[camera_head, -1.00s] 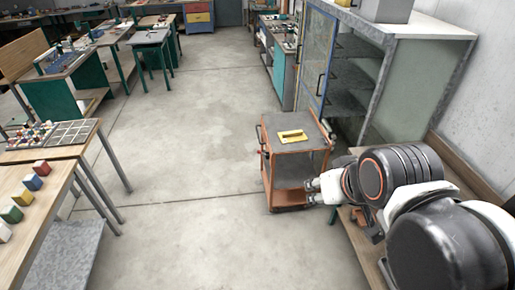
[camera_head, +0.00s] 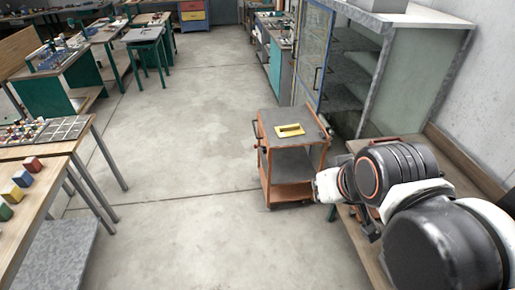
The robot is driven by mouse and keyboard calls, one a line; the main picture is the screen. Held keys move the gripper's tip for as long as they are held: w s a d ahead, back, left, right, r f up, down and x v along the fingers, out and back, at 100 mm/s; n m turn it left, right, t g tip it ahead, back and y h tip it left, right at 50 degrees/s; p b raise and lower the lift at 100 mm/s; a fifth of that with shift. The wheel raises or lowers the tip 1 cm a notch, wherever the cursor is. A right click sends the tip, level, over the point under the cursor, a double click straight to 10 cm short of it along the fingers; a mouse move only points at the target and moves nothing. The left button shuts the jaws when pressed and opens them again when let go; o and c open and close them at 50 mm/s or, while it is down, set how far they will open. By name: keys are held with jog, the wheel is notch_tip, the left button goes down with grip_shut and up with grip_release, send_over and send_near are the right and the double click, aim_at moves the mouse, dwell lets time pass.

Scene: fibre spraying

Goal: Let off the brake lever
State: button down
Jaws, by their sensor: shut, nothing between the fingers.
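An orange cart (camera_head: 291,193) with grey shelves stands upright on the floor, right of the middle. A small dark lever-like part (camera_head: 256,131) shows at its upper left side, and another dark part (camera_head: 328,134) at its upper right. I cannot tell which of them is the brake lever. My gripper (camera_head: 322,186) is at the cart's right side, low beside the lower shelf. It is shut and holds nothing. Its fingertips are hard to make out, and I cannot tell whether they touch the cart.
A yellow-handled tool (camera_head: 289,130) lies on the cart's top. A wooden bench (camera_head: 385,262) is under my arm at right, with a glass-doored cabinet (camera_head: 318,60) behind. Tables with coloured blocks (camera_head: 22,178) line the left. The middle floor (camera_head: 175,140) is clear.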

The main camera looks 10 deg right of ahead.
notch_tip(320, 180, down, 35)
jog(key=b, duration=3.3)
jog(key=shift+f, duration=0.15)
